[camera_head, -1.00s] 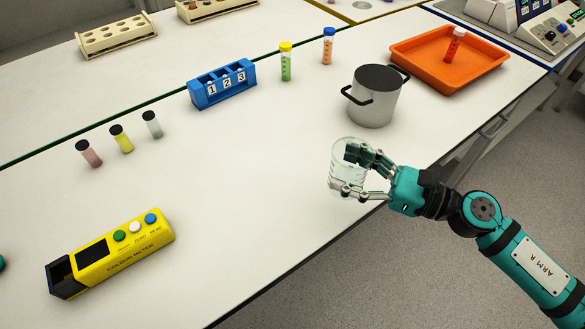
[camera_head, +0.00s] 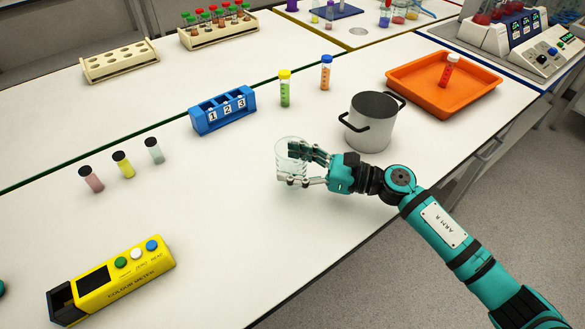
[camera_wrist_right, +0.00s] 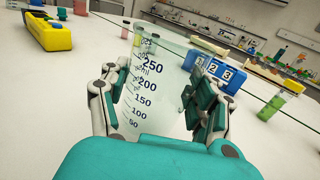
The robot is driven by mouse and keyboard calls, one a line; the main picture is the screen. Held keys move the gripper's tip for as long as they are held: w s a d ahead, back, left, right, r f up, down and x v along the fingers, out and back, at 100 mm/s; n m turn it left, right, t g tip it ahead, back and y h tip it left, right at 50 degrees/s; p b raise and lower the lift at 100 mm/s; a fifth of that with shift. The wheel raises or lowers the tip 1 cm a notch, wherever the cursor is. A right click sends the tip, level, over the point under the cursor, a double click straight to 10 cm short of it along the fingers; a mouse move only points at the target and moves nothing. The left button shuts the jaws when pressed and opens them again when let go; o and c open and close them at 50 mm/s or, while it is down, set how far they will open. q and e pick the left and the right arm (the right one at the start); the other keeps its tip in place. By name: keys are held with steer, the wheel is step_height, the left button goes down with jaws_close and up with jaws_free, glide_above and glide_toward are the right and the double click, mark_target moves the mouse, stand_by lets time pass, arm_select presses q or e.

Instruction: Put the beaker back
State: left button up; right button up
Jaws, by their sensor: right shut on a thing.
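The clear glass beaker (camera_head: 284,153) is near the middle of the white bench in the head view. It looks empty and upright. My right gripper (camera_head: 291,166) is shut on it from the right, with fingers on both sides of its wall. In the right wrist view the beaker (camera_wrist_right: 150,75) stands between the fingers of my right gripper (camera_wrist_right: 160,92), its graduation marks facing me. I cannot tell whether its base touches the bench.
A grey pot (camera_head: 369,128) stands right of the beaker, before an orange tray (camera_head: 420,100). A blue numbered rack (camera_head: 225,120) and capped vials are behind. Left are three small vials and a yellow colour meter (camera_head: 125,275). The bench between meter and beaker is clear.

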mark_target(306, 176)
steer(key=shift+w+a+f, duration=0.15)
step_height(306, 176, down, 3)
steer(key=shift+p, duration=0.4)
steer(key=shift+f, duration=0.1)
steer(key=shift+f, duration=0.1)
steer(key=shift+f+b, duration=0.15)
steer(key=shift+b, duration=0.2)
steer(key=o, duration=1.3)
